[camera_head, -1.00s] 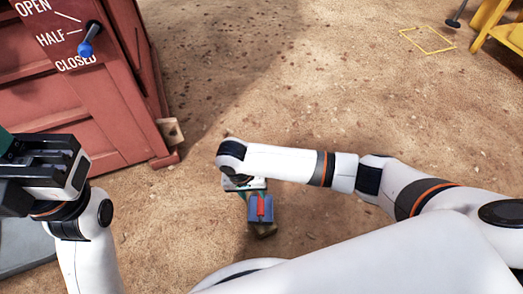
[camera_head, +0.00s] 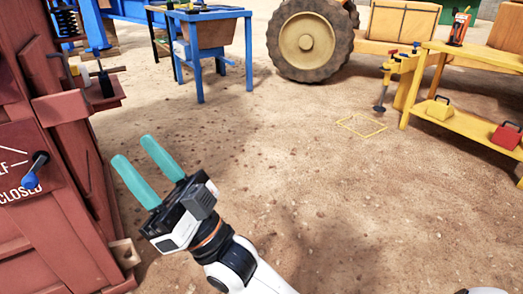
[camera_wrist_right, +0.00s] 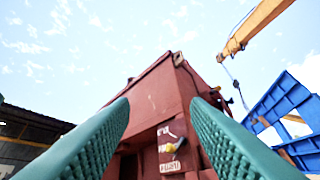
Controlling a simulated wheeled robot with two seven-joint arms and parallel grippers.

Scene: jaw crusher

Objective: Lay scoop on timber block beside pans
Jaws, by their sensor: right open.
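My right gripper (camera_head: 134,150) has two teal fingers spread apart and pointing up towards the red crusher, with nothing between them. Its fingers also show apart in the right wrist view (camera_wrist_right: 157,125), framing the crusher's upper corner and open sky. I cannot make out the scoop or the pans in either current view. A small pale wooden block (camera_head: 125,252) sits at the foot of the crusher; I cannot tell if it is the task's timber block.
The red crusher (camera_head: 50,225) with a blue-knobbed lever (camera_head: 32,178) stands close on the left. A blue table (camera_head: 212,35) stands behind, a yellow bench (camera_head: 470,85) at right. A yellow square (camera_head: 361,125) marks the ground. The middle ground is clear.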

